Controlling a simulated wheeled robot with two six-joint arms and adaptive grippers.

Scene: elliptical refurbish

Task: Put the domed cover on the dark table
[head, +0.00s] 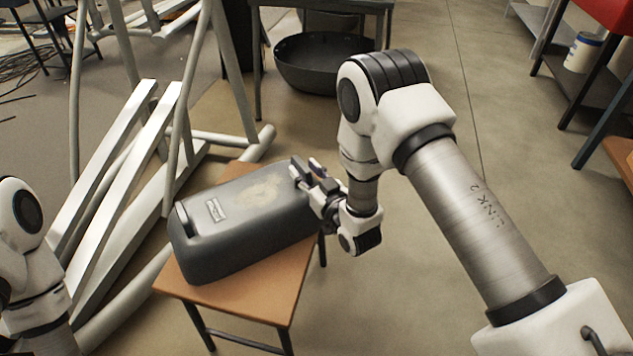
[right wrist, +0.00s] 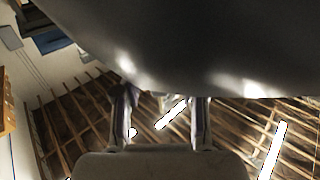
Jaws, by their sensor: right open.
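The domed cover (head: 245,215) is a dark grey, rounded box with a small label and a worn pale patch on top. It rests on a small wooden-topped table (head: 268,298). My right gripper (head: 303,174) is at the cover's right end, with its fingers close to the upper edge; contact is unclear. In the right wrist view the open fingers (right wrist: 160,110) stand apart under the big dark curve of the cover (right wrist: 190,45). The dark table (head: 345,4) is at the top, only partly in view. My left arm shows at the left edge, its gripper out of view.
A wide black tub (head: 325,65) sits on the floor by the dark table's legs. A frame of pale tubes and white beams (head: 125,185) stands close left of the wooden table. A shelf with a white bucket (head: 583,52) is at upper right. Concrete floor between is open.

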